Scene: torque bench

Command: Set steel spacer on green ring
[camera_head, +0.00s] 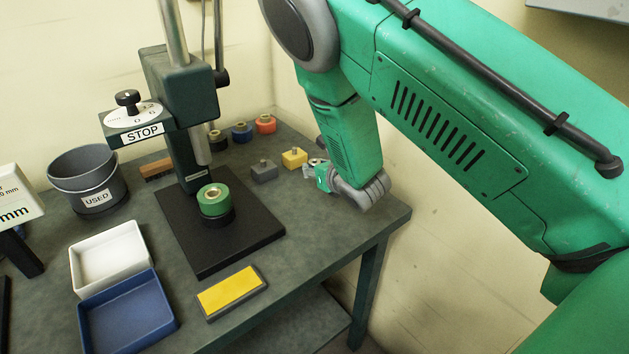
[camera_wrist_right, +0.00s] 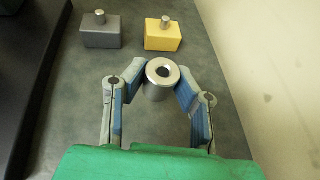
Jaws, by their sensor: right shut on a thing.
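The steel spacer (camera_wrist_right: 156,93) is a short silver cylinder with a round hole in its top. My right gripper (camera_wrist_right: 160,84) is shut on it, with blue-padded fingers on both sides, and the spacer is upright. In the head view my right gripper (camera_head: 316,172) is small, at the right back of the bench, and the spacer is mostly hidden there. The green ring (camera_head: 212,207) sits on a dark round base on the black press plate, left of my gripper and apart from it. My left gripper is not in view.
The press column (camera_head: 183,160) with a STOP label stands behind the green ring. A grey block (camera_head: 263,174) and a yellow block (camera_head: 294,159), both with pegs, are close to my right gripper. Trays (camera_head: 128,318), a yellow pad (camera_head: 230,292) and a USED bucket (camera_head: 84,183) are elsewhere.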

